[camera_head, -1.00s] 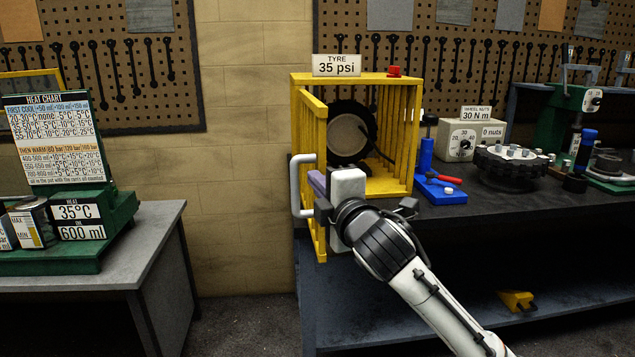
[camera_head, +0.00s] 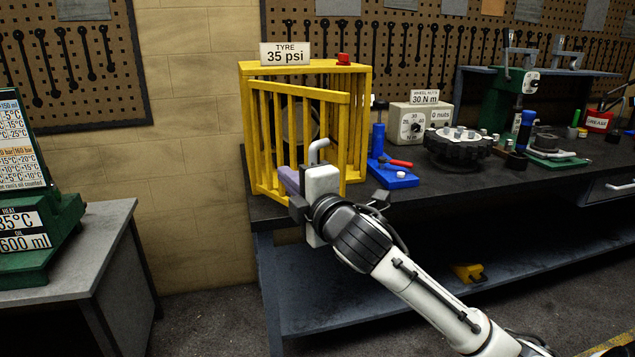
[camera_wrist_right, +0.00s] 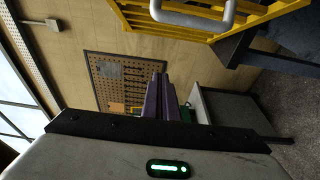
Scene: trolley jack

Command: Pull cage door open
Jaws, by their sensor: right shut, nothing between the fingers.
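The yellow cage (camera_head: 305,68) stands on the dark workbench. Its barred door (camera_head: 300,91) hangs from the left front side and stands ajar, its right edge out from the frame. The grey bar handle (camera_head: 319,146) is on the door's outer face; its lower part is hidden behind my right gripper. My right gripper (camera_head: 289,180) is in front of the door, just below and left of the visible handle, shut and empty. In the right wrist view its purple fingers (camera_wrist_right: 160,98) are together, and the handle (camera_wrist_right: 195,17) is apart from them. My left gripper is not in view.
A tyre sign (camera_head: 286,54) and a red block (camera_head: 343,59) sit on the cage. A blue tool stand (camera_head: 391,178), a white gauge box (camera_head: 415,122) and a dark hub (camera_head: 458,150) are to the right. A gap separates the bench from the grey table (camera_head: 95,245) at left.

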